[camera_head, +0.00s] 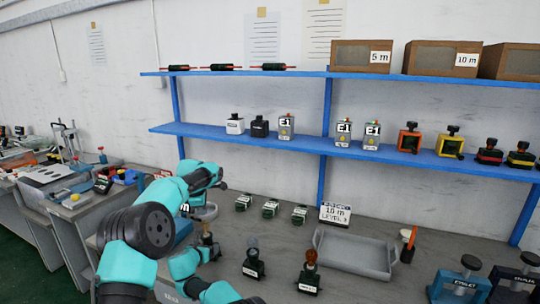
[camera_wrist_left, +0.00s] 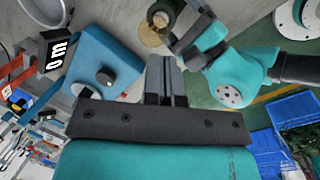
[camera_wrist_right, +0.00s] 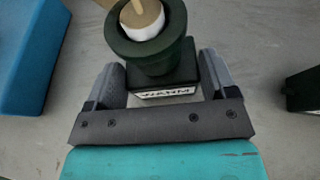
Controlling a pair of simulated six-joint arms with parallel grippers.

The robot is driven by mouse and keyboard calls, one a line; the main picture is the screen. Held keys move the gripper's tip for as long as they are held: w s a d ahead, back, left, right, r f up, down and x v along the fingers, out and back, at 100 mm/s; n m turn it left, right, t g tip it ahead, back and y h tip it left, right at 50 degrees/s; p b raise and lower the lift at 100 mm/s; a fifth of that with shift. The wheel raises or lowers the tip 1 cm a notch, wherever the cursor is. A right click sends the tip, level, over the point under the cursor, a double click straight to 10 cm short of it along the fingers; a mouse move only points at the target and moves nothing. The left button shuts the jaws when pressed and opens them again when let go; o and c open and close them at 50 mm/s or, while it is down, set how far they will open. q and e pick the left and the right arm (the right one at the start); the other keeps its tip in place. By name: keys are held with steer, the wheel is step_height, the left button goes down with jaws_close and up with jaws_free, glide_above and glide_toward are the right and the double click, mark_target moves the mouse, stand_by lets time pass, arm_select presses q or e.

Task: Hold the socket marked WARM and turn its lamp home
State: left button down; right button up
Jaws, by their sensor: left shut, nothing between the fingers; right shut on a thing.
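The socket marked WARM (camera_wrist_right: 160,60) is dark green, with its label facing my right gripper (camera_wrist_right: 160,68), whose fingers are shut on its body. A tan lamp (camera_wrist_right: 143,14) with a white collar sits in its round mouth; how deep it is seated I cannot tell. In the head view a socket with a tan top (camera_head: 207,240) stands beside my arms, partly hidden. My left gripper (camera_wrist_left: 163,62) is shut and empty, its tips close to the tan lamp (camera_wrist_left: 150,36) but seemingly apart from it. Two other sockets hold a grey lamp (camera_head: 252,246) and a brown lamp (camera_head: 311,257).
A blue box with a black knob (camera_wrist_left: 100,62) stands close to my left gripper. A grey tray (camera_head: 352,252) lies right of the sockets, with a sign (camera_head: 335,214) behind it. Several small green-black units (camera_head: 270,208) stand at the back. Blue shelves (camera_head: 300,137) rise behind the bench.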

mark_target(206, 227)
arm_select(q)
steer(key=shift+s+d+f, duration=0.1)
steer(key=shift+d+f, duration=0.05)
steer(key=shift+f, duration=1.4)
steer(key=shift+s+d+f, duration=0.1)
steer(key=shift+d+f, duration=0.05)
steer(key=shift+f, duration=1.4)
steer(key=shift+w+a, duration=0.2)
steer(key=shift+w, duration=0.1)
steer(key=shift+s+a, duration=0.2)
steer(key=shift+a, duration=0.35)
steer(key=shift+a+f, duration=0.1)
steer(key=shift+a, duration=0.4)
steer(key=shift+s, duration=0.1)
steer(key=shift+s, duration=0.25)
